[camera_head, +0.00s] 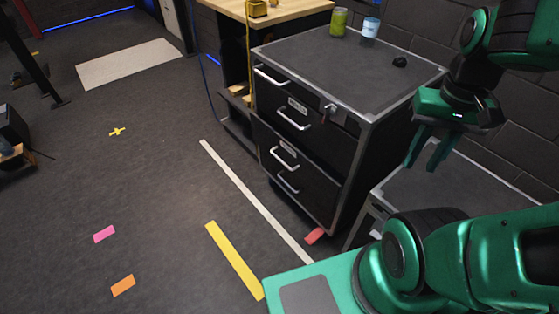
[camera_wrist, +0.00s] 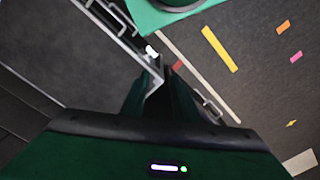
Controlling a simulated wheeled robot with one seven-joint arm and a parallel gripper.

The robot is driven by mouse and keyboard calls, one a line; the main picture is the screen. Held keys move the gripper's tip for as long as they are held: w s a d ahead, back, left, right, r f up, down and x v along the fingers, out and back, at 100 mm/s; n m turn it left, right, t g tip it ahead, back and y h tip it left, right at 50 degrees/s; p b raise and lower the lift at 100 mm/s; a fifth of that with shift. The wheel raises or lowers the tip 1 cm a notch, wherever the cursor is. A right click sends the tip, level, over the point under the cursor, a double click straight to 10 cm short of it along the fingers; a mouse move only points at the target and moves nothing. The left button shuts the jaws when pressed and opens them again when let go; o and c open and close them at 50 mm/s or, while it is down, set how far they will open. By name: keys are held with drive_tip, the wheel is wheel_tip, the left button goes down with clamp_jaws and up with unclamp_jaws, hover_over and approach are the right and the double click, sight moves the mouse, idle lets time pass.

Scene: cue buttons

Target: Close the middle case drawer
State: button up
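The case (camera_head: 315,140) is a dark cabinet with a grey metal frame and several bar-handled drawers, left of my gripper in the head view. The top handle (camera_head: 270,77) is near the upper edge. I cannot tell clearly how far any drawer stands out. My gripper (camera_head: 422,165) hangs right of the case, apart from it, fingers down and empty. In the wrist view its fingers (camera_wrist: 157,98) are parted, and a drawer handle (camera_wrist: 212,108) shows beyond them.
A green jar (camera_head: 339,22), a blue-white cup (camera_head: 370,28) and a small black object (camera_head: 399,62) stand on the case top. A lower grey-topped unit (camera_head: 450,190) is at the right. A wooden bench (camera_head: 285,12) stands behind. The floor to the left is largely open.

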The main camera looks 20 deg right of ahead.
drive_tip(key=w+a+f+n+t+h, duration=0.1)
drive_tip(key=w+a+f+n, duration=0.15)
drive_tip(key=w, duration=0.65)
drive_tip(key=w+a+f+n+t+h, duration=0.1)
drive_tip(key=w+a+f, duration=0.15)
drive_tip(key=w, duration=0.55)
drive_tip(key=n+t+h, duration=0.4)
drive_tip(key=n+t, duration=0.9)
drive_tip(key=n, duration=0.2)
approach(280, 160)
drive_tip(key=x, duration=1)
drive_tip(key=shift+w+d+f, duration=0.1)
drive_tip(key=shift+w+f, duration=0.2)
drive_tip(key=shift+f, duration=0.05)
clamp_jaws()
